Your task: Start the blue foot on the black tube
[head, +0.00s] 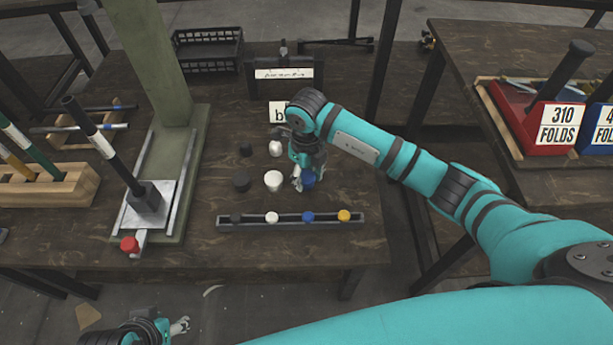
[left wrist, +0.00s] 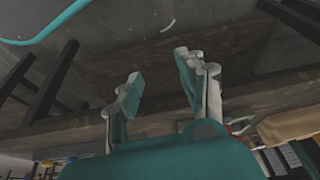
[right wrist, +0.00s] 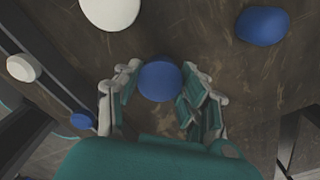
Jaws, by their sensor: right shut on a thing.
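The black tube (head: 110,150) with a white band stands in a dark square block (head: 147,201) on the green press at the left. My right gripper (head: 298,180) is over the table's middle, shut on a blue foot (head: 308,181). In the right wrist view that blue foot (right wrist: 160,81) sits between the fingers (right wrist: 160,92); whether it touches the table I cannot tell. Another larger-looking blue foot (right wrist: 262,26) lies on the table there, apart from the gripper. My left gripper (head: 181,326) is low in front of the table, open and empty in the left wrist view (left wrist: 158,82).
A narrow tray (head: 252,225) near the front edge holds black, white, blue and yellow caps. White (head: 273,181) and black (head: 241,183) feet stand left of my right gripper. A wooden rack (head: 60,188) with tubes is at far left. A red knob (head: 129,244) is on the press front.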

